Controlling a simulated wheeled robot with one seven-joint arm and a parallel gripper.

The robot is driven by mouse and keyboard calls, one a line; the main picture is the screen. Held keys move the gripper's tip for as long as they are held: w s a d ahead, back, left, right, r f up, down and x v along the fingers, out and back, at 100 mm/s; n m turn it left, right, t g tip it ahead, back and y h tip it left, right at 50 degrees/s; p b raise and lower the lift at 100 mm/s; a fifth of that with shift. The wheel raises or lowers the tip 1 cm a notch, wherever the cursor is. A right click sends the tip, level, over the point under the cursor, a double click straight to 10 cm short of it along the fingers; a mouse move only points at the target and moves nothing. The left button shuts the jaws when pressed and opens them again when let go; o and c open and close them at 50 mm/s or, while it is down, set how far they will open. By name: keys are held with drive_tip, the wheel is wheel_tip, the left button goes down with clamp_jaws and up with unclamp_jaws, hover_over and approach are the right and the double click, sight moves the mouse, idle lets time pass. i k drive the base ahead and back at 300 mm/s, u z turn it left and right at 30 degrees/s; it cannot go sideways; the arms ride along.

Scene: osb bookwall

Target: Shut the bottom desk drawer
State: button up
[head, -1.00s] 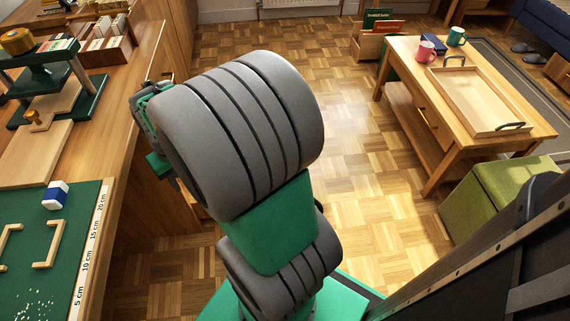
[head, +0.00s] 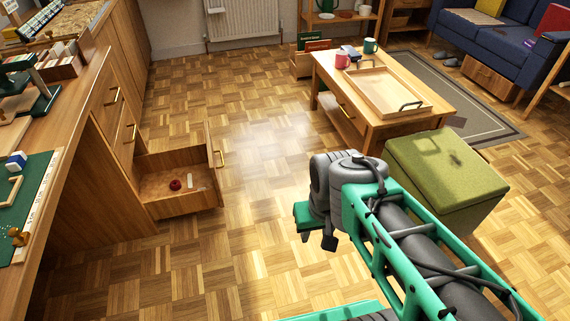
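The bottom desk drawer (head: 180,207) is pulled well out from the wooden desk, low over the floor at the left. Its front panel (head: 214,165) faces right and carries a brass handle (head: 221,158). A small red round thing and a pale strip lie inside it. My gripper (head: 318,232) appears at the end of my arm, to the right of the drawer and clearly apart from it. Its fingers are not clear, so I cannot tell whether it is open or shut.
Two drawers with brass handles (head: 114,97) above look shut. A green ottoman (head: 445,170) stands right of my arm. A coffee table (head: 385,125) with a wooden tray (head: 385,92) stands behind. Parquet floor (head: 255,190) is clear between the open drawer and my arm.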

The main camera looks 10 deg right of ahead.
sight(151, 173)
drive_tip(key=z, duration=0.65)
drive_tip(key=i, duration=1.25)
drive_tip(key=u, duration=1.15)
drive_tip(key=i, duration=0.6)
drive_tip(key=u, duration=2.2)
drive_tip(key=i, duration=0.4)
drive_tip(key=z, duration=0.8)
